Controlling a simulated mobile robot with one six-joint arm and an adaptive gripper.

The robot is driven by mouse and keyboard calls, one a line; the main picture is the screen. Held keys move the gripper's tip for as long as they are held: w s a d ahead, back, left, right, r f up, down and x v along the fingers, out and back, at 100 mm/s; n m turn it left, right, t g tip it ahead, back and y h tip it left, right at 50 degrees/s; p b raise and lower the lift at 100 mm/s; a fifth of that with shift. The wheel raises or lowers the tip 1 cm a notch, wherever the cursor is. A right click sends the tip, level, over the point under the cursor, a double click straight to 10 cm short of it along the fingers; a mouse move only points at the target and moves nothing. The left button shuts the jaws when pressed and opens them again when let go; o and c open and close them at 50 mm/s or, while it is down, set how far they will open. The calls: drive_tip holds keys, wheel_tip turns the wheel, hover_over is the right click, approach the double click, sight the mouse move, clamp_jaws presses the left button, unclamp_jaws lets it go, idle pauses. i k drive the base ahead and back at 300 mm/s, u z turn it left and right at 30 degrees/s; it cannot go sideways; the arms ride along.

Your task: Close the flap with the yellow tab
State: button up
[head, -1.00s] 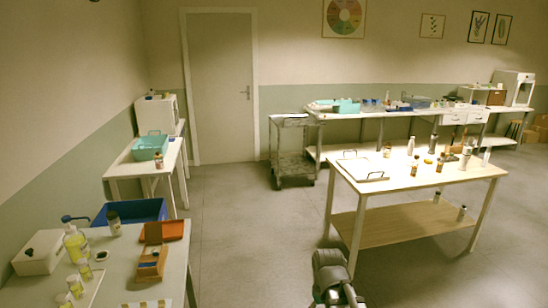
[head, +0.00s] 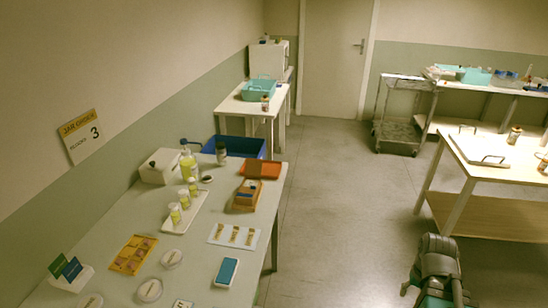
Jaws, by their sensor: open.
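I cannot make out a flap with a yellow tab in the head view. An orange tray (head: 271,171) with a darker upright piece stands at the far right of the left table, and an orange-brown box (head: 243,203) stands in front of it. Both are too small to tell whether they bear a tab. My gripper (head: 438,290) is at the bottom right of the head view, over the floor, far from the table and touching nothing. It is open and looks empty; its lower part is cut off by the frame edge.
The left table (head: 122,212) holds yellow bottles (head: 187,164), a white box (head: 160,167), a blue-and-white device (head: 227,271) and cards. A white-topped table (head: 495,170) stands right. Floor between is clear.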

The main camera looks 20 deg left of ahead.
sight(253, 168)
drive_tip(key=u, duration=0.25)
drive_tip(key=i, duration=4.8)
drive_tip(key=u, duration=0.05)
